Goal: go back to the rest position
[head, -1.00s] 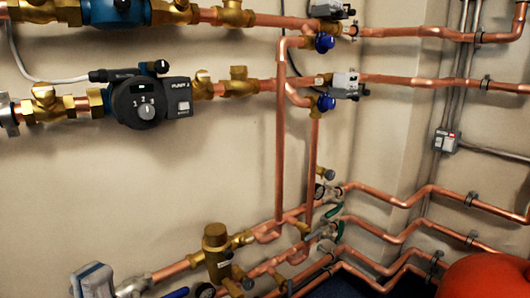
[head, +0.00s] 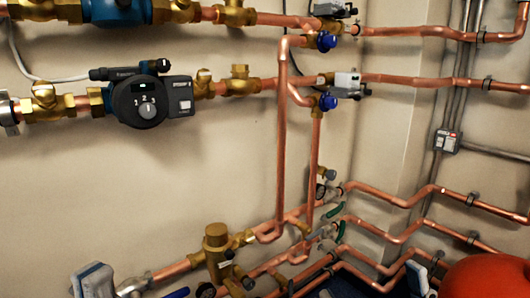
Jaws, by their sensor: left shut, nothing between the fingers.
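The rest of both arms is below the picture.
A dark pump (head: 145,101) sits on the middle pipe at left. Blue-handled valves (head: 327,102) are on the upper pipes. A brass fitting (head: 217,250) stands at the bottom. A red rounded vessel (head: 487,279) fills the bottom right corner. Bare wall (head: 130,190) lies below the pump.

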